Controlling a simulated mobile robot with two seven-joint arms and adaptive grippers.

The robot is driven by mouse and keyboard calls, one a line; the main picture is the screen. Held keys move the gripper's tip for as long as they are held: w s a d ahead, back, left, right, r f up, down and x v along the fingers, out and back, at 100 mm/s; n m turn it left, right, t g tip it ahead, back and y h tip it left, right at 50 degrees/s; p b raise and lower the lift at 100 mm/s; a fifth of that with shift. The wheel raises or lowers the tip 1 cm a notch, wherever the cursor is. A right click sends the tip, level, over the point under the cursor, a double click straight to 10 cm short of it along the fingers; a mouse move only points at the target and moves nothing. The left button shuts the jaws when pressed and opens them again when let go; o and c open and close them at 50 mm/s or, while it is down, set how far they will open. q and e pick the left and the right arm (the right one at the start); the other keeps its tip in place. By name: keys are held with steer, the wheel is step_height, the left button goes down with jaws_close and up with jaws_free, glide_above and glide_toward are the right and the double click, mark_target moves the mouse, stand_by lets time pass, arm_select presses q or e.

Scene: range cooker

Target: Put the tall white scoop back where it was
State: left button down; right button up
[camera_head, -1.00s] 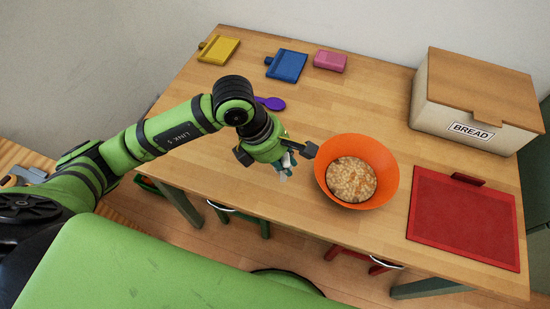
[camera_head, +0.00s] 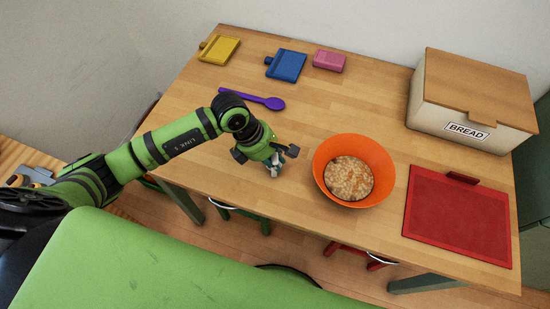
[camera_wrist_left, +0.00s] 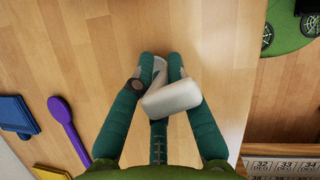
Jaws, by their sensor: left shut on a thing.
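The white scoop (camera_wrist_left: 172,98) is in my left gripper (camera_wrist_left: 161,68), between its two green fingers, in the left wrist view. Its pale, blocky end points toward the wrist camera, and its other end lies between the fingertips. In the head view my left gripper (camera_head: 277,160) is over the front part of the wooden table, left of the orange bowl. Only a small pale bit of the scoop shows there; the gripper hides the rest. I cannot tell whether the scoop touches the tabletop. My right gripper is not in view.
The orange bowl (camera_head: 376,152) holds beige and orange bits. A purple spoon (camera_head: 252,98) lies behind my left arm. Yellow (camera_head: 219,49), blue (camera_head: 287,65) and pink (camera_head: 329,61) items lie at the back. A bread box (camera_head: 470,95) and red board (camera_head: 459,217) are right.

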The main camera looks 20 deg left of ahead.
arm_select(q)
steer(key=c, duration=1.2)
jaws_free()
steer(key=b+v, duration=0.1)
steer(key=v, duration=1.1)
steer(key=shift+b, duration=0.35)
steer(key=shift+s, duration=0.1)
